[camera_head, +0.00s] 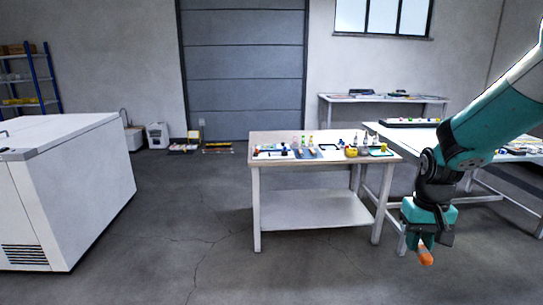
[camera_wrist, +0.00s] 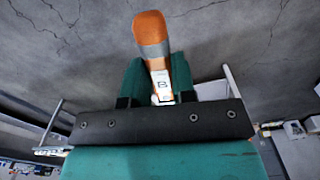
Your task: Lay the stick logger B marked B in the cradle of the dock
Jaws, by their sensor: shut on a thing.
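The stick logger B (camera_wrist: 153,35) is held in my gripper (camera_wrist: 155,88) in the wrist view. It has an orange rounded end, a grey band and a white label with a dark B. Its lower end is hidden by the gripper body. In the head view the logger's orange end (camera_head: 425,256) sticks out below my gripper (camera_head: 422,240), which hangs over the floor at the right, in front of the tables. I cannot make out the dock or its cradle for sure among the small things on the middle table.
A white table (camera_head: 282,166) in the middle bears several small coloured things and bottles. Another table (camera_head: 400,134) stands behind my arm at the right, and a bench (camera_head: 335,99) at the back wall. A white chest (camera_head: 75,185) stands left. The floor (camera_head: 190,240) between is clear.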

